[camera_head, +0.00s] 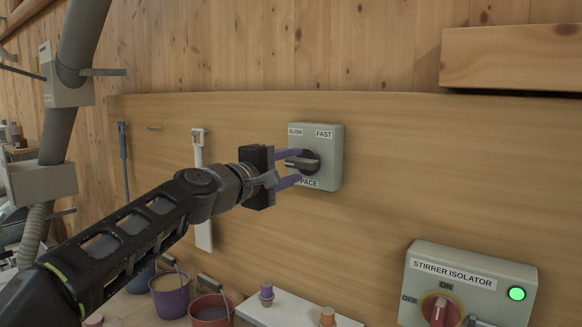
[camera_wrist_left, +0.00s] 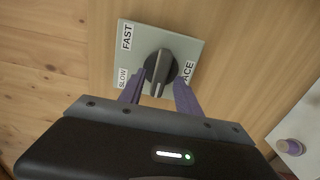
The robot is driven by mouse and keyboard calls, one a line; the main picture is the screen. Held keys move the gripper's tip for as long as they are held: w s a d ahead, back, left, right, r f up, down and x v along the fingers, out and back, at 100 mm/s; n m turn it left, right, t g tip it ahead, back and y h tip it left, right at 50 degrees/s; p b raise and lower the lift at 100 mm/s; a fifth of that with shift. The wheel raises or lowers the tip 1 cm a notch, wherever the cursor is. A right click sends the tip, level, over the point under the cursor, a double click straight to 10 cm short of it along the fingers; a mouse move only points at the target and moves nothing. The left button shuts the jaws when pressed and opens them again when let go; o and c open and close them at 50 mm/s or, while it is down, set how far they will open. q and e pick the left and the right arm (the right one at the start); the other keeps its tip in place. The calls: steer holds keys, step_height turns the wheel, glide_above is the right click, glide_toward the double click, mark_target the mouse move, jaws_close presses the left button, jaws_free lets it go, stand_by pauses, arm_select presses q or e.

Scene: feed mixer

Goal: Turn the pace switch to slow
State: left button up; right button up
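The pace switch is a grey-green box (camera_head: 334,165) on the wooden panel, labelled SLOW at upper left, FAST at upper right and PACE below. My left gripper (camera_head: 299,166) is open at the switch, with one purple finger above the handle and one below. The fingers straddle the handle; I cannot tell whether either touches it. My right gripper is not in view.
The stirrer isolator box (camera_head: 470,273) with a red knob and a lit green lamp is at lower right. A purple bucket (camera_head: 170,296), a red bucket (camera_head: 211,309) and a white board (camera_head: 290,311) stand below. A wooden beam (camera_head: 510,58) juts out at upper right.

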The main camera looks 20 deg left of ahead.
arm_select(q)
steer(key=b+v, duration=0.2)
steer(key=v, duration=0.6)
steer(key=shift+b, duration=0.4)
